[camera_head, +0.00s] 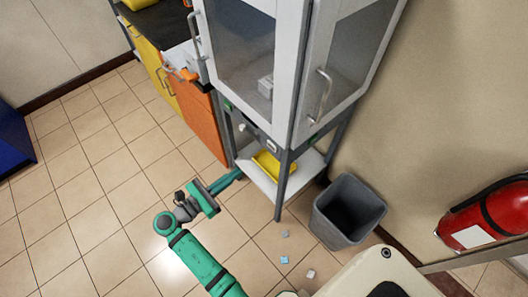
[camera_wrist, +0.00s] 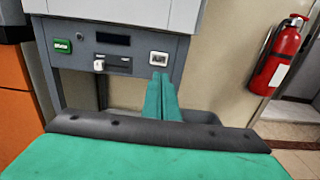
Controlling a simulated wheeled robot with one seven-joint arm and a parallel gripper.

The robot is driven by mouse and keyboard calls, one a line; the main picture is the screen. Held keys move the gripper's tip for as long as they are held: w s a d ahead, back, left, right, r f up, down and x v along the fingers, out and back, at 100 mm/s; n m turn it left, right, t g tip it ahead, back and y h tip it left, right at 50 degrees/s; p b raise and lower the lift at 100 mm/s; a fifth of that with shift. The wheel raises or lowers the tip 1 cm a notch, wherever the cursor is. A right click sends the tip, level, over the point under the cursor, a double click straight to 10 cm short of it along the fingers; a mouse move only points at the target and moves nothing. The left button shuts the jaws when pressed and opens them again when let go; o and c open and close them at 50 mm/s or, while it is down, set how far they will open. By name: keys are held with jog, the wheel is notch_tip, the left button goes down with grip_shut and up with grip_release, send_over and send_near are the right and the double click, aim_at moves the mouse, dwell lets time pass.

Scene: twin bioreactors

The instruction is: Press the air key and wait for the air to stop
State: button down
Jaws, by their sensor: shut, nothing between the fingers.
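A grey control panel (camera_wrist: 128,70) under a white cabinet fills the upper left of the wrist view. It carries a green key (camera_wrist: 61,46) at left, a dark display (camera_wrist: 113,39), a white knob (camera_wrist: 99,65) and a white-framed switch (camera_wrist: 158,58) at right. I cannot read which one is the air key. My gripper (camera_wrist: 161,76) is shut and empty, its teal fingers upright in the picture with tips just below the white-framed switch. I cannot tell whether they touch it. In the head view my gripper (camera_head: 238,173) is beside the cabinet's stand, low and left of the panel.
The glass-doored cabinet (camera_head: 250,60) stands on grey legs over a shelf with a yellow tray (camera_head: 266,165). A grey bin (camera_head: 346,212) stands right of it. A red fire extinguisher (camera_head: 490,213) is at far right. Small scraps lie on the floor. Tiled floor at left is clear.

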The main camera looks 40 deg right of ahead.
aim_at(271, 147)
jog(key=d, duration=0.9)
jog(key=w+d, duration=0.1)
jog(key=d, duration=0.4)
jog(key=shift+w, duration=0.15)
